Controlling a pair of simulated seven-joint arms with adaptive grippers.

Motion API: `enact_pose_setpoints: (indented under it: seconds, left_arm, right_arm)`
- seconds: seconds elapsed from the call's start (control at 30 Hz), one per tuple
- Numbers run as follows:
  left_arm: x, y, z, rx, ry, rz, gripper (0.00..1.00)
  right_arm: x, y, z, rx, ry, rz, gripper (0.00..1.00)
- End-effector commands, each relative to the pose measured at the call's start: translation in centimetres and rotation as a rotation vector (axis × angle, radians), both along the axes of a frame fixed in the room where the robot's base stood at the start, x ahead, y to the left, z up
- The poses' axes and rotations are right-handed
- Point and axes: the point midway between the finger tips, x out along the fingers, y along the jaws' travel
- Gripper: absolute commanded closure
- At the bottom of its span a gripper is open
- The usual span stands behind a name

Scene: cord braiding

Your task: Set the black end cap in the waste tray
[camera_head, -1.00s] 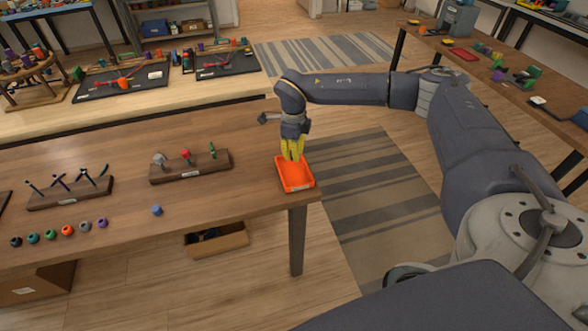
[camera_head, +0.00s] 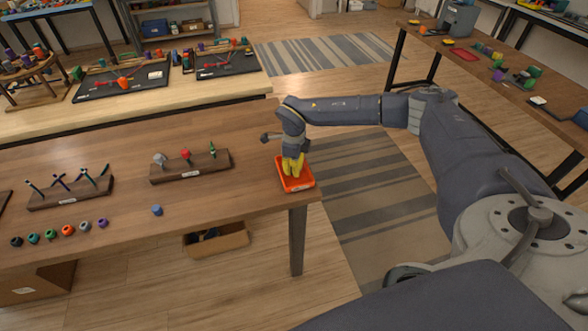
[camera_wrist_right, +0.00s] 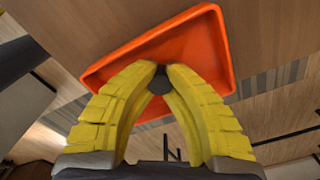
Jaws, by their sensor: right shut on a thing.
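My right gripper (camera_head: 292,168) points down into the orange waste tray (camera_head: 301,187) at the table's right end. In the right wrist view my yellow fingers (camera_wrist_right: 160,74) are shut on the small black end cap (camera_wrist_right: 158,84) at their tips. The tray (camera_wrist_right: 222,50) lies behind the cap in that view. In the head view the cap is hidden by the fingers. Whether the cap touches the tray floor, I cannot tell. My left gripper is not in view.
A row of several small coloured caps (camera_head: 67,230) lies at the table's left, with a blue piece (camera_head: 157,210) apart from it. Two wooden racks (camera_head: 190,166) (camera_head: 70,193) with upright pieces stand behind. The table's right edge is close to the tray.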

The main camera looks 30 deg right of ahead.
Motion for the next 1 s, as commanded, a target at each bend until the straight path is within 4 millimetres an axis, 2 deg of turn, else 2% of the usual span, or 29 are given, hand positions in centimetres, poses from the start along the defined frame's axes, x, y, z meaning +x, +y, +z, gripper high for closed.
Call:
enact_pose_setpoints:
  seconds: [0.27, 0.3, 0.47, 0.77, 0.87, 1.0]
  left_arm:
    - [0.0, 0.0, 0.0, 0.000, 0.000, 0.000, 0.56]
    - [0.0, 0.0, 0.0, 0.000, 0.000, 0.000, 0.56]
    - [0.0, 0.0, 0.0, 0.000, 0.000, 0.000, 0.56]
    - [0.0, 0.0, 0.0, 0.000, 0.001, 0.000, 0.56]
    - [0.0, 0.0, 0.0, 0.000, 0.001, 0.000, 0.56]
    - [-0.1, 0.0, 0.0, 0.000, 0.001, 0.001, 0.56]
  right_arm:
    - [0.0, 0.0, -0.3, 0.000, 0.001, 0.000, 1.00]
    - [0.0, 0.0, -0.3, 0.000, 0.000, 0.000, 0.87]
    - [0.0, 0.0, -0.3, 0.000, 0.000, 0.000, 0.70]
    - [0.0, 0.0, 0.0, 0.000, 0.000, 0.000, 0.70]
    - [0.1, 0.0, 0.8, 0.001, -0.002, 0.000, 0.70]
    - [0.1, 0.0, 2.9, 0.001, -0.003, 0.002, 0.70]
